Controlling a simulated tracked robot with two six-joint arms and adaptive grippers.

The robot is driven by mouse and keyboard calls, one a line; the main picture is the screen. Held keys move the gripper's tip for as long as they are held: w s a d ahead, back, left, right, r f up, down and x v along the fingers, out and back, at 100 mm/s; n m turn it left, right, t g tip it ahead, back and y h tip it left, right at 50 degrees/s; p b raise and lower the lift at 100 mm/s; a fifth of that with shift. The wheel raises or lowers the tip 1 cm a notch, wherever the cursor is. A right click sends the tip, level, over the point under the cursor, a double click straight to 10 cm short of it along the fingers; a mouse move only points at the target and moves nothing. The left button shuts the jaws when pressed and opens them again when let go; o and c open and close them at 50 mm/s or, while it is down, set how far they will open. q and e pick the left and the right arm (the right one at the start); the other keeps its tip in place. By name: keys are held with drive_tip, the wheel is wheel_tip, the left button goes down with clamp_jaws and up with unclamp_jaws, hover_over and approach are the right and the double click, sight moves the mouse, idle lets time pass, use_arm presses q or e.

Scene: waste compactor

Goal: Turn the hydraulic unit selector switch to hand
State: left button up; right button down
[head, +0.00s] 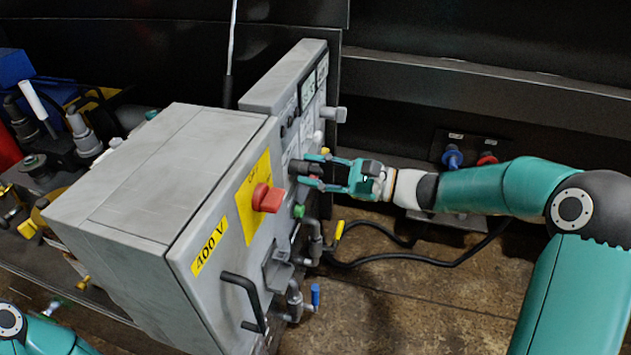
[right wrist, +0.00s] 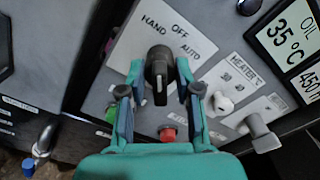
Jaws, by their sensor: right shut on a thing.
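The hydraulic unit selector switch is a black knob (right wrist: 158,68) on a pale plate marked HAND at left, OFF at top and AUTO at right in the right wrist view. My right gripper (head: 303,172) reaches the front of the grey cabinet (head: 205,165) from the right. Its fingers, also in the right wrist view (right wrist: 159,74), are shut on the knob from both sides. My left gripper is not in view.
Near the knob are a red button (right wrist: 168,134), a heater switch (right wrist: 222,103) and a display (right wrist: 290,35). The cabinet front also carries a red rotary switch (head: 267,198) and a black handle (head: 243,300). Black cables (head: 400,258) lie on the floor at right.

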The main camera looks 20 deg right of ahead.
drive_tip(key=shift+f+n+b, duration=0.2)
drive_tip(key=shift+n+b, duration=0.45)
drive_tip(key=shift+n, duration=0.15)
drive_tip(key=shift+s, duration=0.1)
drive_tip(key=c, duration=1.2)
unclamp_jaws()
drive_tip(key=shift+r, duration=0.1)
drive_tip(key=v, duration=1.2)
